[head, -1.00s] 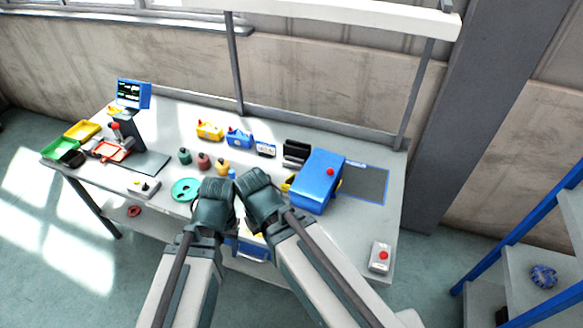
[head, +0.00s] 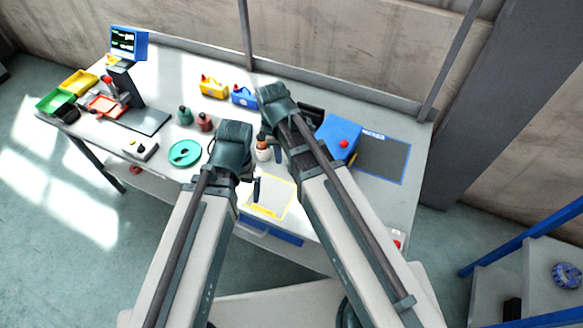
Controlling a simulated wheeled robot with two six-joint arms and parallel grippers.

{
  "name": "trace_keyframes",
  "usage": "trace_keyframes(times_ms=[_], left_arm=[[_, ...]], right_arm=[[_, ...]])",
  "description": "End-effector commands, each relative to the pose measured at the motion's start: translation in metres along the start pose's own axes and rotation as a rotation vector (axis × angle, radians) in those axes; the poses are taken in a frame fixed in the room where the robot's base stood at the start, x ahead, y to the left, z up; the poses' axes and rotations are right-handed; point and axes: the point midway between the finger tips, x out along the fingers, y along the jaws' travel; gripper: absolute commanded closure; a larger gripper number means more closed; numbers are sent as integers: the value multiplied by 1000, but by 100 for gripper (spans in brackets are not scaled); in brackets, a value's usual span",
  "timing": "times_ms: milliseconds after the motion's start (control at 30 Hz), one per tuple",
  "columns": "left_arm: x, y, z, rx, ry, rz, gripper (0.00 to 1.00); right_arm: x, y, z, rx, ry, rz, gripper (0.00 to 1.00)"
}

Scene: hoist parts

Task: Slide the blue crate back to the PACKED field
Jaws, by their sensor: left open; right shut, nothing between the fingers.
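The blue crate (head: 341,134), a blue box with a red knob-like part on top, stands at the right of the bench. My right arm hides its near left part. The dark, blue-edged field (head: 387,158) lies just right of it, with a small label at its far edge; I cannot read the label or tell how far the crate overlaps the field. My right gripper (head: 278,154) is shut and empty, left of the crate and apart from it. My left gripper (head: 256,188) is open and empty near the yellow-edged field (head: 283,206); its fingers are partly hidden.
A blue drawer (head: 272,232) is at the bench front. A control box (head: 397,238) is partly hidden at right. Bench posts rise behind.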

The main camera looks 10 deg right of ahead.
Motion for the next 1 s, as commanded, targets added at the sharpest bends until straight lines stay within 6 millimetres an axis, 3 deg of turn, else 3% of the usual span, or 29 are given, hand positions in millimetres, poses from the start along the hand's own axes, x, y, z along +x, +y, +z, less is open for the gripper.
trace_keyframes(times_ms=[100, 300, 667, 1000], left_arm=[[13, 1, -1, 0, 0, 0, 0], [18, 2, -1, 0, 0, 0, 0], [23, 2, -2, 0, 0, 0, 0], [58, 6, -4, -1, 0, 0, 0]], right_arm=[[13, 24, -5, -183, 16, 1, 100], [18, 40, -7, -356, 29, 6, 100], [23, 41, -7, -382, 31, 7, 100], [58, 40, -8, -381, 31, 7, 100]])
